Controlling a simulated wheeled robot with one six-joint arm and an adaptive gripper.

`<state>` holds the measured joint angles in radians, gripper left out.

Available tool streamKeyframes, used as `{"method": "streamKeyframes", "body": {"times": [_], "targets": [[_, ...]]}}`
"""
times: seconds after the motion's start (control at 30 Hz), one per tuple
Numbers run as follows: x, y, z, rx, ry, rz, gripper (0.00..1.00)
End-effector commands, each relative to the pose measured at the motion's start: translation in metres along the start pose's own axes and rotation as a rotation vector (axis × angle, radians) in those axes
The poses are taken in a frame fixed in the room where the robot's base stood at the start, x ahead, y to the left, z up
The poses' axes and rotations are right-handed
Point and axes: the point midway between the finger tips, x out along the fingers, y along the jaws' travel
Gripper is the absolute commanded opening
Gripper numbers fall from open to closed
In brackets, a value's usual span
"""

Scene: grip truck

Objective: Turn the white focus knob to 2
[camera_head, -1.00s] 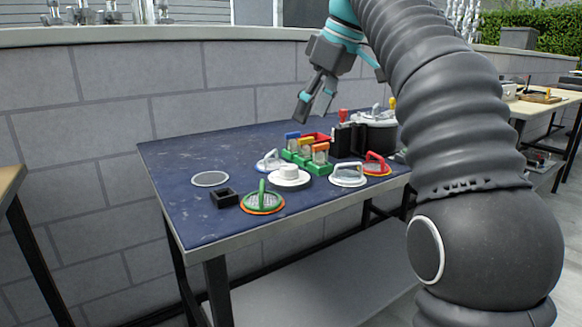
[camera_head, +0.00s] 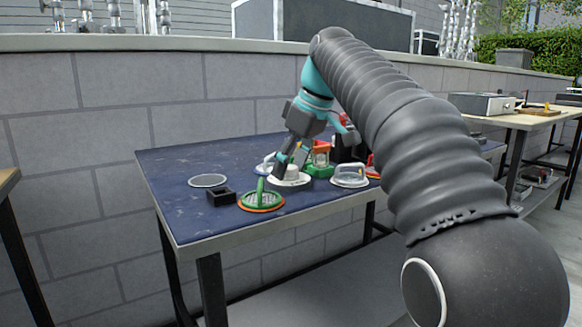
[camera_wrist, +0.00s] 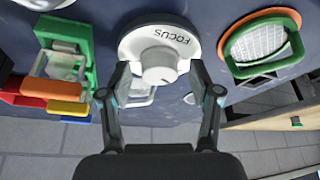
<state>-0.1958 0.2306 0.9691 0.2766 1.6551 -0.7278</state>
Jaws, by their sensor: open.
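The white focus knob (camera_wrist: 160,66) stands on a round white base marked FOCUS (camera_wrist: 150,32), near the top middle of the wrist view. In the head view the white base (camera_head: 303,184) sits on the blue table, partly hidden by my gripper (camera_head: 291,168). My gripper, also seen in the wrist view (camera_wrist: 160,92), is open, with one finger on each side of the knob's near part. I cannot tell whether the fingers touch it. The numbers around the dial are not readable.
A green-handled round mesh piece (camera_head: 262,198) and a black square holder (camera_head: 221,195) lie left of the knob. A white-handled clear cover (camera_head: 349,176) is close on the right. Green holders with coloured tops (camera_wrist: 65,60) stand beside it.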

Motion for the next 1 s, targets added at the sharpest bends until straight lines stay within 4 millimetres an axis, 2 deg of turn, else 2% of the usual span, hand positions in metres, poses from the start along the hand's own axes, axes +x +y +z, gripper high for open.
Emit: {"method": "streamKeyframes", "body": {"times": [0.17, 0.27, 0.4, 0.43, 0.77, 1.0], "targets": [[-0.0003, 0.0, -0.0001, 0.0, 0.0, 0.0, 0.63], [-0.0004, 0.0, 0.0, 0.0, 0.0, 0.0, 0.41], [-0.0003, 0.0, 0.0, 0.0, 0.0, 0.0, 0.06], [-0.0003, 0.0001, 0.0001, 0.0, 0.0, 0.0, 0.03], [-0.001, -0.0007, -0.0003, 0.039, -0.001, 0.015, 0.03], [-0.0024, -0.0017, -0.0007, 0.17, -0.002, 0.069, 0.03]]}}
